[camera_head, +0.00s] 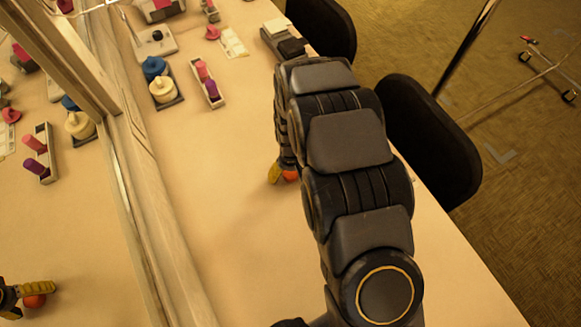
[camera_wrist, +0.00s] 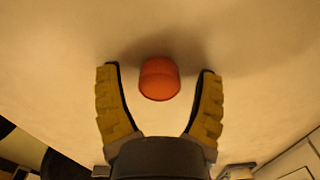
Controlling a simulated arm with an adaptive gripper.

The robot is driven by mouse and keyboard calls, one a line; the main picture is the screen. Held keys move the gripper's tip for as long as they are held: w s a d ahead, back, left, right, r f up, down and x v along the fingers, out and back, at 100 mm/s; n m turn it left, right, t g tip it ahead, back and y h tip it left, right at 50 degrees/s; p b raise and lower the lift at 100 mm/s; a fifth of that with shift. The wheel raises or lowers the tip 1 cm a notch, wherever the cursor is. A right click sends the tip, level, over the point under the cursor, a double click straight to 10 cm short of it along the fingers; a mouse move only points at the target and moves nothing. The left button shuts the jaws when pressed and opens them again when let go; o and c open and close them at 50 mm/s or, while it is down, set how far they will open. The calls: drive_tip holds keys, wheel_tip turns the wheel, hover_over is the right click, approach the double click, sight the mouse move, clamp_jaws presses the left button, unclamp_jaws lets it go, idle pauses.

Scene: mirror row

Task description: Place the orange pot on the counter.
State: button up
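The orange pot (camera_wrist: 160,80) is small and rounded. In the wrist view it lies between the two yellow fingers of my gripper (camera_wrist: 158,72), with a gap on both sides. The fingers are open and do not appear to touch it. In the head view the pot (camera_head: 290,176) peeks out beside a yellow finger, mostly hidden behind my arm. The pale counter (camera_head: 225,220) is under the gripper, and the pot appears to be resting on it. The mirror also shows the gripper and the pot at lower left.
A long mirror (camera_head: 135,165) runs along the counter's left side. A dark tray with blue and cream jars (camera_head: 162,89) and a narrow tray with pink and purple bottles (camera_head: 206,85) stand farther back. Dark chairs (camera_head: 430,135) line the right edge. The counter's near middle is clear.

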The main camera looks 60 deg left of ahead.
sight(291, 173)
drive_tip(key=c, duration=0.8)
drive_tip(key=shift+c, duration=0.2)
drive_tip(key=shift+r, duration=0.45)
wheel_tip(291, 173, up, 3)
drive_tip(key=shift+f, duration=0.1)
drive_tip(key=s+d+r, duration=0.4)
drive_tip(key=d+r, duration=0.5)
drive_tip(key=d, duration=0.4)
drive_tip(key=shift+d+r, duration=0.2)
